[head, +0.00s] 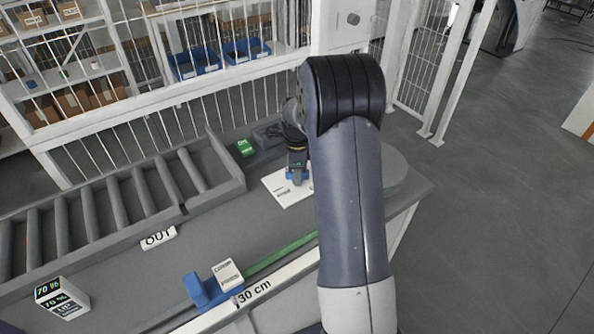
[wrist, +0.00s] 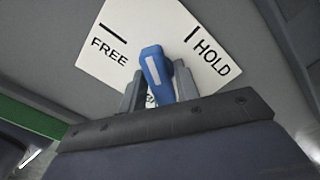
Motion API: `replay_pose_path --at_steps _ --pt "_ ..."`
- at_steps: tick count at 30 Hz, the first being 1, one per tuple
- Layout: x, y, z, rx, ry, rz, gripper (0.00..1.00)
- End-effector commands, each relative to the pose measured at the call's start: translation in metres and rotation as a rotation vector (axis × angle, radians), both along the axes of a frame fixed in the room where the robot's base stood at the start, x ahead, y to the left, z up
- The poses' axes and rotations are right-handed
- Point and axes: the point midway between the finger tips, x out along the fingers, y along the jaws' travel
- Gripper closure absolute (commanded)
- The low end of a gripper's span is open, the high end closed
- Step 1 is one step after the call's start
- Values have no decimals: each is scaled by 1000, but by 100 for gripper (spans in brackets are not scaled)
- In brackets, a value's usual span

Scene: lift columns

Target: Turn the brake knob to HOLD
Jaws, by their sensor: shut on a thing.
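The brake knob is a blue bar handle (wrist: 153,62) with a white stripe, on a white plate (wrist: 140,25) marked FREE on the left and HOLD on the right. In the wrist view its end points between the two tick marks, at neither one. My gripper (wrist: 155,90) is shut on the knob, one grey finger on each side. The knob's lower part is hidden by my gripper. In the head view the knob (head: 303,174) and plate (head: 281,190) show just left of my arm, under my gripper (head: 297,170).
A blue stop with a white label block (head: 228,273) stands by a green strip and a 30 cm scale (head: 255,290). A roller tray (head: 120,205), an OUT sign (head: 158,238) and a 70 % display box (head: 62,297) are left. A green sign (head: 245,147) stands behind the plate.

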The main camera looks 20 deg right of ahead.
Motion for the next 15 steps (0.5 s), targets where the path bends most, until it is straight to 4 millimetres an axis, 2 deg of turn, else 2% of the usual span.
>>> replay_pose_path --at_steps 15 --pt "0 0 0 0 -1 -511 82"
